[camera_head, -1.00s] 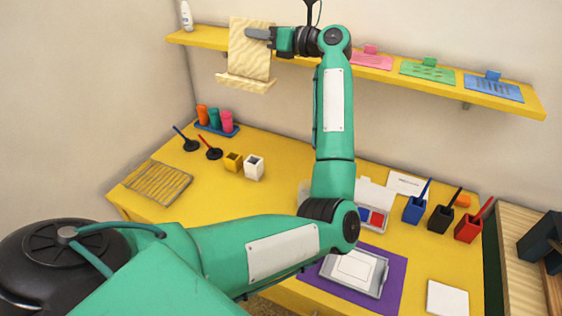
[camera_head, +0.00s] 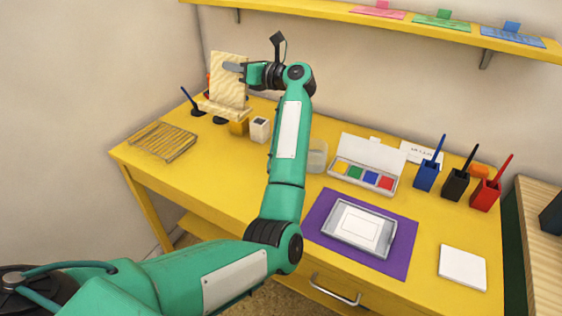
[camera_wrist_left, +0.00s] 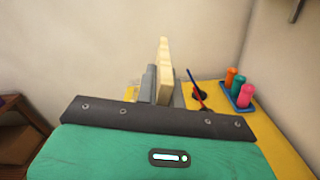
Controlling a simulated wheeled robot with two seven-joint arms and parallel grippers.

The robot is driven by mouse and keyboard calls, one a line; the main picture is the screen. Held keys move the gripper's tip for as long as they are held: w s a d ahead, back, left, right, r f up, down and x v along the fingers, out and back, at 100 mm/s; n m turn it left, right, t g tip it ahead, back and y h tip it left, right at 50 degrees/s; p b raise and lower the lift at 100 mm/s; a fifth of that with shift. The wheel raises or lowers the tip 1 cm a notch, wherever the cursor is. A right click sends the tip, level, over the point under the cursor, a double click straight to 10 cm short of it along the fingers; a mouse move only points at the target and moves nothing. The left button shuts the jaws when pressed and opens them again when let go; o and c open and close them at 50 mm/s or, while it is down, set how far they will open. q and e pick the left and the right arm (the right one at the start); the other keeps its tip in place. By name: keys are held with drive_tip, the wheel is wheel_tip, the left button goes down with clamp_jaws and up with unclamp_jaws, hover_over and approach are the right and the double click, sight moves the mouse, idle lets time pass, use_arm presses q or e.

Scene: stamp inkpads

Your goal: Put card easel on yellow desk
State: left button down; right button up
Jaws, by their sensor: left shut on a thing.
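The card easel (camera_head: 229,88) is a pale wooden board with a ledge at its foot. My left gripper (camera_head: 236,67) is shut on its upper part and holds it nearly upright at the back left of the yellow desk (camera_head: 225,185). In the left wrist view the easel (camera_wrist_left: 164,70) shows edge-on between the fingers. I cannot tell whether its foot touches the desk. It hides part of the bottles behind it. My right gripper is not in view.
Near the easel stand a yellow pot (camera_head: 239,127), a white pot (camera_head: 259,129), dark stamps and a wire rack (camera_head: 163,141). In the left wrist view, coloured bottles (camera_wrist_left: 238,90) stand in a blue tray. A paint box (camera_head: 366,165) and pen holders are right. Front left desk is clear.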

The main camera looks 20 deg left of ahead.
use_arm(q)
wheel_tip(320, 180, down, 20)
drive_tip(key=shift+p, duration=0.45)
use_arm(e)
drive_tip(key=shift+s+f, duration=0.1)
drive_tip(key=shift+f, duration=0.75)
use_arm(q)
drive_tip(key=shift+f, duration=0.1)
drive_tip(key=c, duration=1.5)
unclamp_jaws()
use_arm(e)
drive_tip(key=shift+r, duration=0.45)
